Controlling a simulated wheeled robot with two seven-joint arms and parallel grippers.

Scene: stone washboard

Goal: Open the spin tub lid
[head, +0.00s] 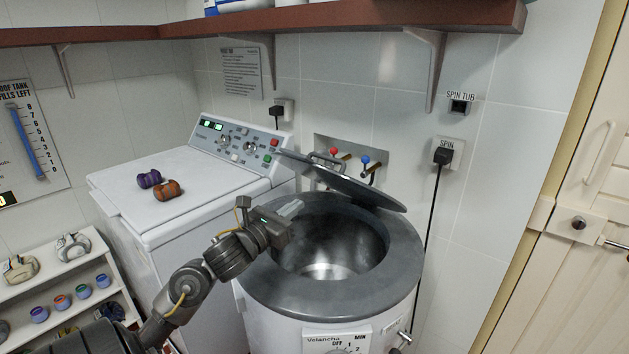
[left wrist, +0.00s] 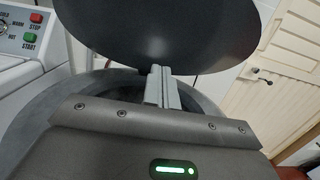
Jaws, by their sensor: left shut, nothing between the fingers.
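The spin tub (head: 325,290) is a round white drum with a grey rim, in the middle right of the head view. Its grey round lid (head: 350,183) is raised at the back and tilted, leaving the shiny metal inside visible. The lid also fills the upper middle of the left wrist view (left wrist: 160,30). My left gripper (head: 291,208) is over the left part of the tub's rim, below the lid. Its fingers (left wrist: 157,86) are shut with nothing between them. In the wrist view the fingertips overlap the lid's lower edge; I cannot tell whether they touch. My right gripper is not in view.
A white washing machine (head: 190,170) stands left of the tub, with a purple and an orange item (head: 167,190) on top. Red and blue taps (head: 365,160) are behind the lid. A brown shelf (head: 330,20) hangs above. A black cord (head: 432,220) runs down at the right.

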